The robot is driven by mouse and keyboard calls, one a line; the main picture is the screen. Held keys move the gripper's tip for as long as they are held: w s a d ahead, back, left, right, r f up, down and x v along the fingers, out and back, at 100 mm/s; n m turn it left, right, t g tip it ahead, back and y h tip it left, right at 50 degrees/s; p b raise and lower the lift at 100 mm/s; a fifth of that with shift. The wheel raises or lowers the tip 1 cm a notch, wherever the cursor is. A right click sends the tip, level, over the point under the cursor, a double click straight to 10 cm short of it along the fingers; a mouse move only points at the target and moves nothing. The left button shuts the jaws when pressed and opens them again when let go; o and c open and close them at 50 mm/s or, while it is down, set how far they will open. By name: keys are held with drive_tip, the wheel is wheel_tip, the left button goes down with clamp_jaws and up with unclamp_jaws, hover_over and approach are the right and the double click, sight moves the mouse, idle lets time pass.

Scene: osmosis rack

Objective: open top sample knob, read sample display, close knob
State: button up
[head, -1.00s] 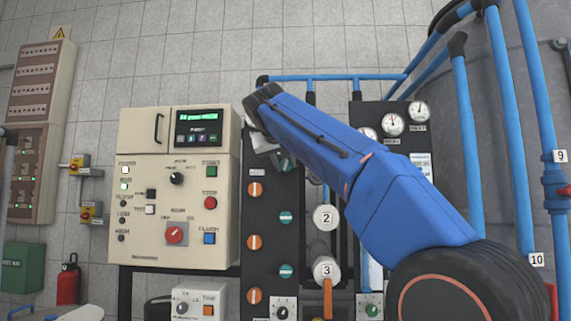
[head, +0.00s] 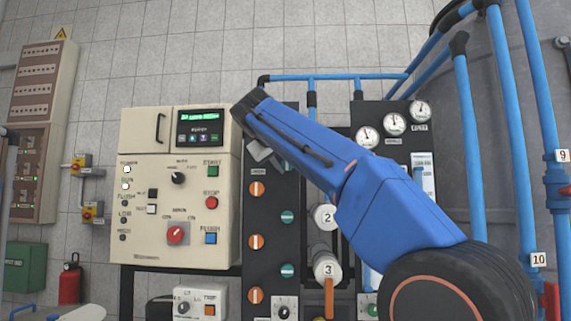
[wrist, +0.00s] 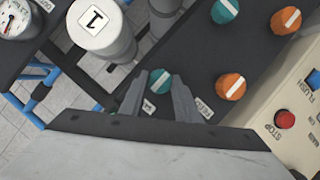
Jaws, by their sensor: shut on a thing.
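My gripper (head: 262,152) is at the top of the dark valve panel, partly behind my blue arm. In the wrist view its two grey fingers (wrist: 160,95) are shut on the top teal sample knob (wrist: 160,82), one on each side. The knob's white line shows between the fingertips, but I cannot tell its exact angle. In the head view only an edge of this knob (head: 287,164) shows beside the gripper. The display (head: 200,127) on the cream control box is lit with green text, too small to read.
Orange knobs (head: 257,242) and other teal knobs (head: 287,217) sit below on the panel. White-capped cylinders (head: 325,217) stand to the right. Pressure gauges (head: 393,122) are at upper right. A red stop button (wrist: 285,119) is near the panel in the wrist view.

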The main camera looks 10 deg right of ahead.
drive_tip(key=o, duration=1)
drive_tip(key=shift+o, duration=0.2)
drive_tip(key=v, duration=1.7)
drive_tip(key=shift+a, duration=0.15)
drive_tip(key=shift+s, duration=0.1)
